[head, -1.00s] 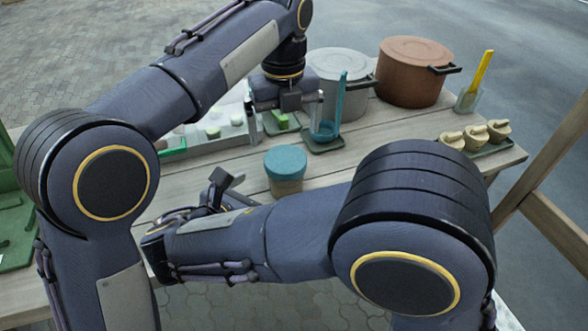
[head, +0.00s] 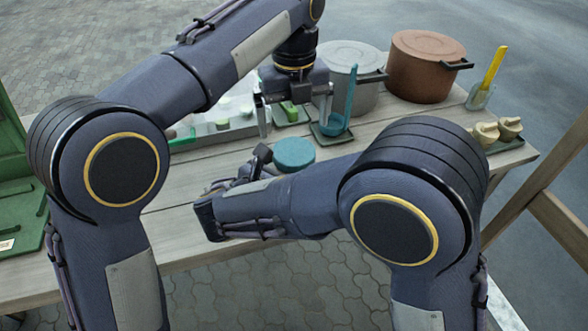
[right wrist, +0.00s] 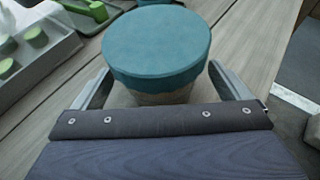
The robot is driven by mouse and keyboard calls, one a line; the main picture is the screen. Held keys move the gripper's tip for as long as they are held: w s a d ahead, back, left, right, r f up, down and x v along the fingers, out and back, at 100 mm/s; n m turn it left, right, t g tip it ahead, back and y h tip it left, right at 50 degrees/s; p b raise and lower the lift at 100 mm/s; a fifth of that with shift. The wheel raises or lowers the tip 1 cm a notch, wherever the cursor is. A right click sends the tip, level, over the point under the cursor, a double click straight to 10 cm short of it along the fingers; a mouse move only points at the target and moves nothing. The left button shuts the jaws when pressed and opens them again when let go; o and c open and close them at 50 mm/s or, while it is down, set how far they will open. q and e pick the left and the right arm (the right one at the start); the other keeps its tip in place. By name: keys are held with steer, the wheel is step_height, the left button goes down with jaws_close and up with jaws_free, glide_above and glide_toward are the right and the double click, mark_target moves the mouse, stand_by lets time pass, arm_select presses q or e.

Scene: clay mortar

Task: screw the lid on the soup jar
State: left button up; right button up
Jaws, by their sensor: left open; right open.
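The soup jar has a teal lid (head: 293,153) sitting on top of it. In the head view its body is mostly hidden behind my right arm. In the right wrist view the lid (right wrist: 157,42) is large and close, with a strip of the tan jar body (right wrist: 165,97) below it. My right gripper (right wrist: 160,75) is open, with one finger on each side of the jar; I cannot tell whether they touch it. It also shows low at the table's front in the head view (head: 242,170). My left gripper (head: 294,115) is open and empty, above the table behind the jar.
A blue ladle on a green rest (head: 334,128) stands right of my left gripper. A grey pot (head: 347,65) and a brown pot (head: 425,70) stand at the back. A tray with green-topped items (head: 215,125) is left. Small tan cups (head: 487,135) and a yellow-handled utensil (head: 493,70) are right.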

steer(key=shift+c, duration=0.5)
steer(key=c, duration=1.4)
arm_select(q)
steer(key=shift+n, duration=0.3)
arm_select(e)
steer(key=c, duration=0.5)
arm_select(q)
steer(key=n, duration=0.4)
steer(key=shift+f+n, duration=0.1)
steer(key=shift+n, duration=0.3)
steer(key=n, duration=0.6)
steer(key=shift+d+n, duration=0.1)
steer(key=shift+n, duration=0.3)
steer(key=n, duration=0.4)
steer(key=shift+n, duration=0.3)
steer(key=n, duration=0.4)
steer(key=shift+n, duration=0.4)
steer(key=n, duration=1)
steer(key=shift+r, duration=0.35)
